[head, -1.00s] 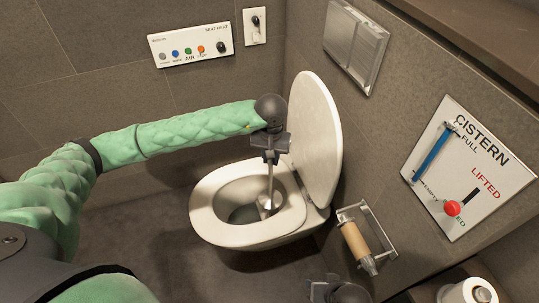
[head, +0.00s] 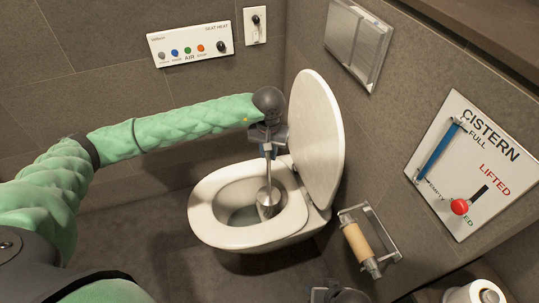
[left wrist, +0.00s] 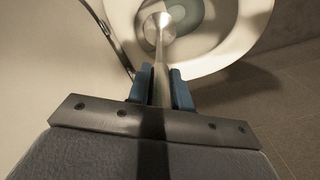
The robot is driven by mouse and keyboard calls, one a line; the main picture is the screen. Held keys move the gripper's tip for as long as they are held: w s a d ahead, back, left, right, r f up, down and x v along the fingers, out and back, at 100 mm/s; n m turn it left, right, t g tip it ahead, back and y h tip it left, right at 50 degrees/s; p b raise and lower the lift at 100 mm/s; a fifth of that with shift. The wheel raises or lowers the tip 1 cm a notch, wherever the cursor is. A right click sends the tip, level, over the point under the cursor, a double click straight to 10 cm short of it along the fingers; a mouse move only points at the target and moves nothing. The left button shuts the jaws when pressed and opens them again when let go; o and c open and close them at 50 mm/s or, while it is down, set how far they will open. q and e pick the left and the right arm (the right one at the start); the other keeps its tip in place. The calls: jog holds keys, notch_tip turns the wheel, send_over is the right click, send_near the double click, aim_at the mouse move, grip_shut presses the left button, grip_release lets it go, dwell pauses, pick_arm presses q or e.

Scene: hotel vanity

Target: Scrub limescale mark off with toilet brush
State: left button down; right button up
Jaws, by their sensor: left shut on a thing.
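The toilet brush (head: 268,178) is a thin metal handle with a rounded metal head (head: 268,200). My left gripper (head: 268,148) is shut on its handle above the bowl. In the left wrist view, the blue fingers (left wrist: 161,92) close around the handle and the head (left wrist: 160,24) is over the bowl. The head is at the right inner side of the toilet bowl (head: 215,222); I cannot tell whether it touches. The limescale mark cannot be made out. The raised lid (head: 318,140) stands behind. My right gripper (head: 338,295) shows only partly at the bottom edge.
A toilet-paper holder (head: 362,243) sticks out of the right wall. The cistern panel (head: 470,165) has a red knob at its slider. A seat-heat panel (head: 188,48) is on the back wall. A paper roll (head: 477,292) stands bottom right. Floor left of the toilet is clear.

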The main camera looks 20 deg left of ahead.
pick_arm(q)
jog(key=shift+w+a+b, duration=0.3)
jog(key=shift+w, duration=0.25)
jog(key=shift+w+a+b, duration=0.55)
jog(key=shift+w+b, duration=0.1)
jog(key=shift+b, duration=0.05)
jog(key=shift+w, duration=0.1)
jog(key=shift+w+a+r+b, duration=0.1)
jog(key=shift+w+a+b, duration=0.45)
jog(key=shift+w, duration=0.15)
